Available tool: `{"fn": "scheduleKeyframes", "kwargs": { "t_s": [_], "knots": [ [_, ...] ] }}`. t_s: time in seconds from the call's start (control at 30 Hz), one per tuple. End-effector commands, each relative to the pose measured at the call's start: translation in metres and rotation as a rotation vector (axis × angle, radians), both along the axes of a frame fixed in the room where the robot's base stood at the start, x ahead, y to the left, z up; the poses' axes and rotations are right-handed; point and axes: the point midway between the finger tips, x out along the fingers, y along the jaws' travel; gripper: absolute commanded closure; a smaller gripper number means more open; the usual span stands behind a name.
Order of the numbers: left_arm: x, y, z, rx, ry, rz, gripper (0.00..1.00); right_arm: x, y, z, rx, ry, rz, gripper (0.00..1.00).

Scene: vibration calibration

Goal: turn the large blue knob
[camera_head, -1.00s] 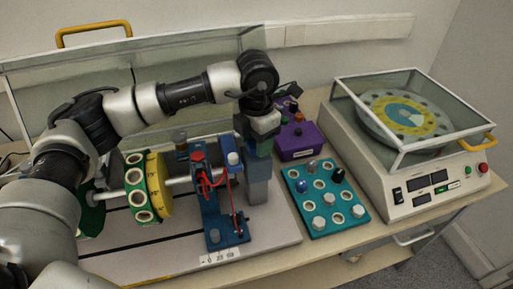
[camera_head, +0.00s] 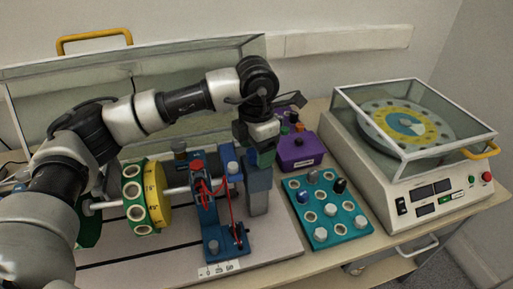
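My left arm reaches across from the left, and my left gripper (camera_head: 264,152) points down between the blue rig stand and the purple box (camera_head: 299,157). Its fingers merge with blue-grey blocks around them, so I cannot tell if they are open or shut. I cannot make out a large blue knob for certain; the gripper and wrist hide part of this area. The purple box carries a few small knobs, including an orange one (camera_head: 293,117). A small blue piece (camera_head: 303,197) stands in the teal tray. My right gripper is not in view.
The teal tray (camera_head: 348,232) holds several pegs right of the rig. A white machine (camera_head: 395,205) with a glass cover and a disc stands at the right. A blue stand (camera_head: 212,232) and a green-yellow rotor (camera_head: 153,198) are at the left, below my arm.

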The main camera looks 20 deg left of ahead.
Motion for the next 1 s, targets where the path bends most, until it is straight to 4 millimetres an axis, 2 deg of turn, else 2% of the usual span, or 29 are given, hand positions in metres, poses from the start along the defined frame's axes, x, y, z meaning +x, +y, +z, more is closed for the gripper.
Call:
{"fn": "scheduleKeyframes", "kwargs": {
  "t_s": [0.37, 0.47, 0.8, 1.0],
  "knots": [
    [0.000, 0.000, 0.003, 0.001, 0.002, 0.000, 0.27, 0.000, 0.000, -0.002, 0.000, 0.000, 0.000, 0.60],
    [0.000, 0.000, 0.016, 0.000, 0.000, 0.000, 0.27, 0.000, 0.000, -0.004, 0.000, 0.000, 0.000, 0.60],
    [0.000, 0.000, 0.082, -0.001, -0.001, 0.000, 0.27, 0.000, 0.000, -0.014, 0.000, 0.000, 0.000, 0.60],
    [0.000, 0.000, 0.104, 0.001, 0.002, 0.000, 0.27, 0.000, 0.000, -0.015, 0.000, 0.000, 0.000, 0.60]
  ]
}}
